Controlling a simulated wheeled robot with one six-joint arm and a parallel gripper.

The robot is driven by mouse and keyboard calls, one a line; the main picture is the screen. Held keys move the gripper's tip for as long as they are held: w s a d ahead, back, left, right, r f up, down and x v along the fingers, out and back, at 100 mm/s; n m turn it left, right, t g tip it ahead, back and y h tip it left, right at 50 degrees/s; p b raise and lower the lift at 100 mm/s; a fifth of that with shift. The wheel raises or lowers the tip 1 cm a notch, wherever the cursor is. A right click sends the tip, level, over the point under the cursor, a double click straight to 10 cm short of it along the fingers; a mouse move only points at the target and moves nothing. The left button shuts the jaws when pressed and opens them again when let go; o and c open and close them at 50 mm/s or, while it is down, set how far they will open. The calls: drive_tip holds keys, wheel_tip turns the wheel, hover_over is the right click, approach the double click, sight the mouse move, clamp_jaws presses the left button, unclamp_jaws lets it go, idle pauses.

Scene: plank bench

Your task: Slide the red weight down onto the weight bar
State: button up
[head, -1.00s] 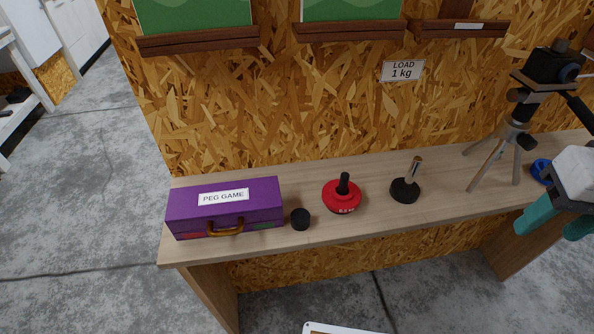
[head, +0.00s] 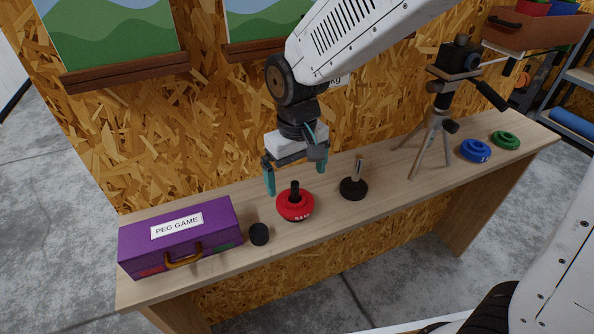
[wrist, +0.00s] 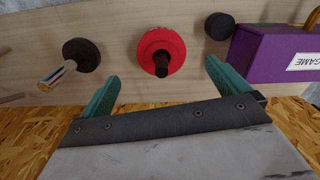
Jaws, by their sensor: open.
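The red weight (head: 295,207) rests on the bench with a black knob standing up from its middle. In the wrist view the red weight (wrist: 160,48) lies ahead of and between the fingers, not touching them. The weight bar, a metal rod on a round black base (head: 354,189), stands upright on the bench to the right of the red weight; it also shows at the left of the wrist view (wrist: 82,56). Its rod looks bare. My gripper (head: 297,183) is open and empty, pointing down above and just behind the red weight.
A purple PEG GAME box (head: 182,238) and a small black cylinder (head: 259,234) stand left of the red weight. A tripod (head: 433,125) stands right of the bar. A blue weight (head: 475,150) and a green weight (head: 506,140) lie farther right. The wall rises behind the bench (head: 400,205).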

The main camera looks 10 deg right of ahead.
sight(297, 198)
wheel_tip(297, 198, down, 8)
drive_tip(key=shift+r, duration=0.1)
idle(0.4)
drive_tip(key=c, duration=1.3)
drive_tip(key=shift+r, duration=5.3)
drive_tip(key=shift+c, duration=0.2)
drive_tip(key=shift+r, duration=0.1)
